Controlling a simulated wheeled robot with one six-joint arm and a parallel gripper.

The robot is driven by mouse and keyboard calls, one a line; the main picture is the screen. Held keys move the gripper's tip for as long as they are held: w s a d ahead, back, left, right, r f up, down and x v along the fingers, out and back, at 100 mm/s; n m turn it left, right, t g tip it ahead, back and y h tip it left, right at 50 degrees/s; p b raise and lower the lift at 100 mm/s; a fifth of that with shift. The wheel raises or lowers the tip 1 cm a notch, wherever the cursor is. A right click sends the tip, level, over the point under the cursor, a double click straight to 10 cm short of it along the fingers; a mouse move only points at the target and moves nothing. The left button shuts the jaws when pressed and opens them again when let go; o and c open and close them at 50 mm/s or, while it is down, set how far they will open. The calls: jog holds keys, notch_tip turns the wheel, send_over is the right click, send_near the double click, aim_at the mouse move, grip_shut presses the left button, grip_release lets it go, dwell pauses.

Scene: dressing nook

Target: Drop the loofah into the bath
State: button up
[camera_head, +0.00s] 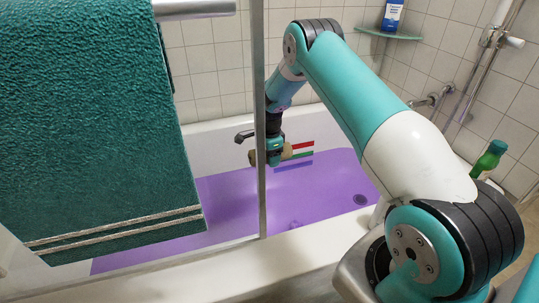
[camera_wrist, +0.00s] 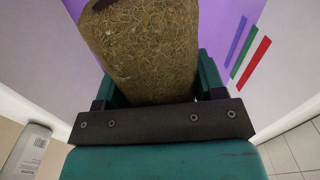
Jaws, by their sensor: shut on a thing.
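My gripper (camera_head: 273,156) is shut on the loofah, a tan, fibrous, rounded block. The loofah (camera_wrist: 145,45) fills the upper middle of the wrist view, between the jaws. The white bath (camera_head: 215,133) lies below and around, with a purple bottom and a dark round drain at right. My gripper appears to be inside the bath's outline, near its far wall. The loofah's exact height above the purple surface is hard to tell.
A vertical post (camera_head: 260,100) and a green towel (camera_head: 90,130) on a rail stand in front of the bath at left. A green bottle (camera_head: 489,158) stands at right. A corner shelf (camera_head: 388,34) holds a blue-and-white bottle. Coloured stripes (camera_wrist: 250,60) mark the bath's wall.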

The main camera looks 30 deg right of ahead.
jog(key=shift+f+b, duration=0.8)
jog(key=shift+f, duration=0.7)
jog(key=o, duration=1)
jog(key=shift+c, duration=0.2)
notch_tip(320, 180, up, 18)
jog(key=p, duration=0.3)
jog(key=shift+f, duration=0.25)
